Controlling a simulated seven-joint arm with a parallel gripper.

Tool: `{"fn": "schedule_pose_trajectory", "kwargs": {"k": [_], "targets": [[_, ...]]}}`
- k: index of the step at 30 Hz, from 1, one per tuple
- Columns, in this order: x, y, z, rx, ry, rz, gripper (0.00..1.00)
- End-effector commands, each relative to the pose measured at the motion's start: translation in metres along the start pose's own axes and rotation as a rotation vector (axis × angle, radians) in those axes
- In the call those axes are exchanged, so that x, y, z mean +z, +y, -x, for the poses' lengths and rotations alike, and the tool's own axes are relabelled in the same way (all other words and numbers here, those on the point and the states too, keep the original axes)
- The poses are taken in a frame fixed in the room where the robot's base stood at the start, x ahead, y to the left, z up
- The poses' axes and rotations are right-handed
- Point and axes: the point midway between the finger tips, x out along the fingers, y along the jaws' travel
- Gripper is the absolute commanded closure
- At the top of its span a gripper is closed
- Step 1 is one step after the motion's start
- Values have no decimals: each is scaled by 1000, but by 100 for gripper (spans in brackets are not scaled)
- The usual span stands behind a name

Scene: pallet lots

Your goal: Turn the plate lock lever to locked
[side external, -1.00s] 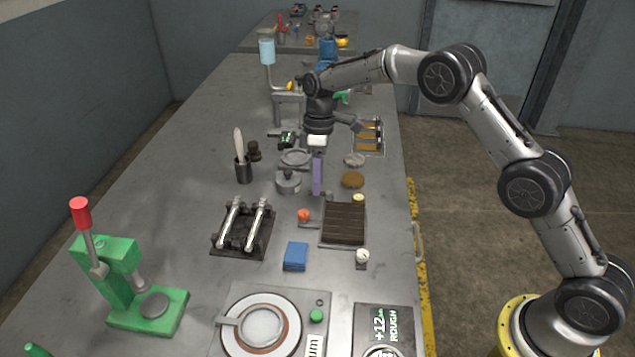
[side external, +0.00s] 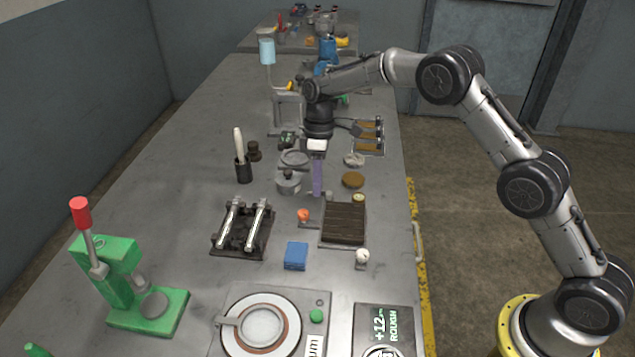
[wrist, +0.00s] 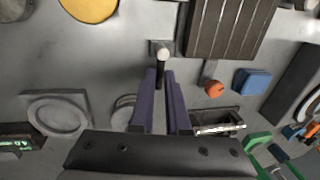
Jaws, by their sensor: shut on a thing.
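My gripper (side external: 317,192) points down at the far edge of the dark ribbed plate (side external: 343,224). In the wrist view, its two purple fingers (wrist: 161,74) are close together on a small dark lever (wrist: 160,76) with a pale rounded end. The lever stands at a small grey block (wrist: 154,48) beside the ribbed plate (wrist: 228,28). In the side view the fingers hide most of the lever, and I cannot read its locked or unlocked position. An orange knob (side external: 303,215) sits on a bracket at the plate's left side.
A lidded metal pot (side external: 288,182) stands just left of my gripper, and a brown disc (side external: 353,180) lies to its right. A blue block (side external: 296,256) and a dark fixture with two metal bars (side external: 243,231) are nearer. The bench's left side has free room.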

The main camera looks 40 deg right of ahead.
Motion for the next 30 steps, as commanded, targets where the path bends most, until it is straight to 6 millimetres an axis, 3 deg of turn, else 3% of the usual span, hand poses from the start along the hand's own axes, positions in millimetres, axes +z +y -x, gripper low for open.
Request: {"fn": "schedule_pose_trajectory", "kwargs": {"k": [11, 30], "targets": [[1, 3, 2, -1, 25, -111, 100], [10, 16, 4, -1, 136, -676, 100]]}}
